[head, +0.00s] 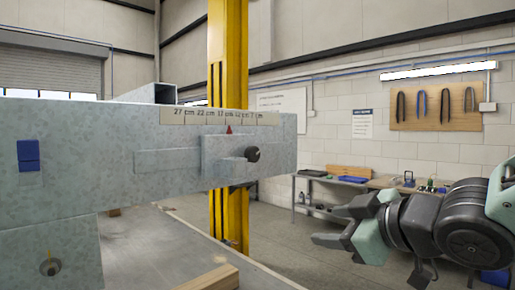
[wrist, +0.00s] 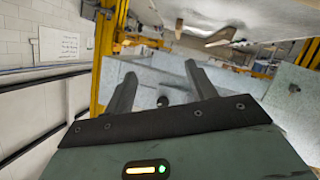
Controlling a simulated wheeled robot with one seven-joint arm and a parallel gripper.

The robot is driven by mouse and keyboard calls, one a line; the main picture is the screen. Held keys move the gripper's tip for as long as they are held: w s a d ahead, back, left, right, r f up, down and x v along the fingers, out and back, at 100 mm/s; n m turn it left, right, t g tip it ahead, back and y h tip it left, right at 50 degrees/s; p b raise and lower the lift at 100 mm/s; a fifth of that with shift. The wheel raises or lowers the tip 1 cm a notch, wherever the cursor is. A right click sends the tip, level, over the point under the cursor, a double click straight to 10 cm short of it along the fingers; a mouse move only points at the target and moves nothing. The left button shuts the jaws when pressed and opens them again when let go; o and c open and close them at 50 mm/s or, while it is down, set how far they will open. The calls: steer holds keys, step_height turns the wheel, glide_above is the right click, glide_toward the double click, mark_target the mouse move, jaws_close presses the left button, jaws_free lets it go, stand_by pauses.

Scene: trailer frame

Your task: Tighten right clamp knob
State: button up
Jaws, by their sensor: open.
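The black clamp knob (head: 253,154) sticks out of a grey metal clamp block (head: 222,150) near the right end of a galvanised beam (head: 90,168). My gripper (head: 328,226) is open and empty, to the right of the knob and lower in the head view, apart from it. In the wrist view the knob (wrist: 163,101) shows as a small dark round spot, seen between the two spread fingers of my gripper (wrist: 159,73). A red pointer (head: 229,129) sits above the block, below a centimetre scale (head: 215,117).
A yellow post (head: 228,65) rises behind the beam. A second bolt or knob (head: 50,267) sits on a lower metal plate at the left. A wooden block (head: 210,279) lies on the flat surface below. A workbench (head: 310,180) stands by the back wall. Open space surrounds my gripper.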

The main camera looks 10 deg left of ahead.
step_height(320, 180, up, 11)
steer(key=a+n+y+p, duration=0.1)
steer(key=n+y, duration=0.4)
steer(key=p, duration=0.5)
glide_toward(256, 155)
steer(key=x, duration=0.8)
steer(key=shift+w+a+r, duration=0.1)
steer(key=shift+a+r, duration=0.05)
steer(key=shift+a, duration=0.1)
steer(key=shift+w+a, duration=0.35)
steer(key=c, duration=1)
